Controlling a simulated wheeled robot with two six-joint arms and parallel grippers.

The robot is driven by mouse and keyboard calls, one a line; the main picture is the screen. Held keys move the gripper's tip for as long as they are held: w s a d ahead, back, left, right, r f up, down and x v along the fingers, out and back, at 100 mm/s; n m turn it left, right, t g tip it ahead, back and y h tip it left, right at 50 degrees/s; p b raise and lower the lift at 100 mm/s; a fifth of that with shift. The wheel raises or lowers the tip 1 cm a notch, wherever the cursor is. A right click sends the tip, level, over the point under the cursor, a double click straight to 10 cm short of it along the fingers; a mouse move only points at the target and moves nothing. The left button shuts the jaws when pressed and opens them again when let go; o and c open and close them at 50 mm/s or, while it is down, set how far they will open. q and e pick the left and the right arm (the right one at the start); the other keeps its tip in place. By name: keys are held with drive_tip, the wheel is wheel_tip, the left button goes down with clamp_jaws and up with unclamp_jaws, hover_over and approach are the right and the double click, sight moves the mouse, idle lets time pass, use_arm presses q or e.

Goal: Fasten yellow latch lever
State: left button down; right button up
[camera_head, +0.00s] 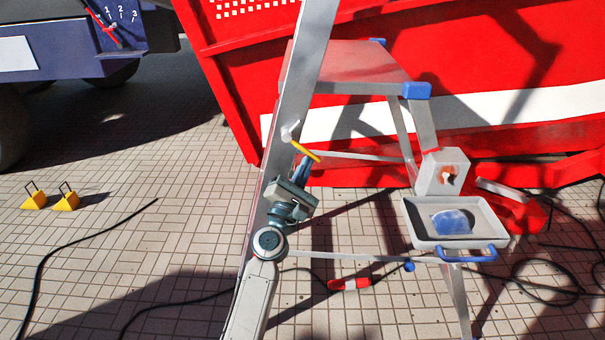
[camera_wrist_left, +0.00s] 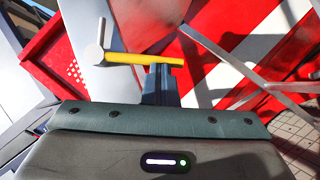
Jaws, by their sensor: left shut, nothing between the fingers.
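The yellow latch lever (camera_head: 305,152) sticks out from a pale round pivot (camera_head: 289,131) on the grey metal rail of a stepladder. In the head view it slopes down to the right. In the left wrist view the lever (camera_wrist_left: 130,58) lies nearly level, with its pivot (camera_wrist_left: 94,54) at its left end. My left gripper (camera_head: 307,162) is shut and empty, with its fingertips close below the lever's free end. In the left wrist view the blue-grey fingers (camera_wrist_left: 160,76) overlap the lever's right part; I cannot tell whether they touch it. My right gripper is out of view.
The stepladder's platform (camera_head: 358,68) and a grey tray (camera_head: 410,226) stand to the right. A red machine wall (camera_head: 232,92) is behind. Black cables (camera_head: 52,247) and a red-and-white object (camera_head: 349,284) lie on the tiles. Two yellow chocks (camera_head: 66,203) sit at left.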

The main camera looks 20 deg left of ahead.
use_arm(q)
drive_tip(key=shift+w+d+r, duration=0.15)
drive_tip(key=shift+d+r, duration=0.25)
drive_tip(key=shift+d, duration=0.2)
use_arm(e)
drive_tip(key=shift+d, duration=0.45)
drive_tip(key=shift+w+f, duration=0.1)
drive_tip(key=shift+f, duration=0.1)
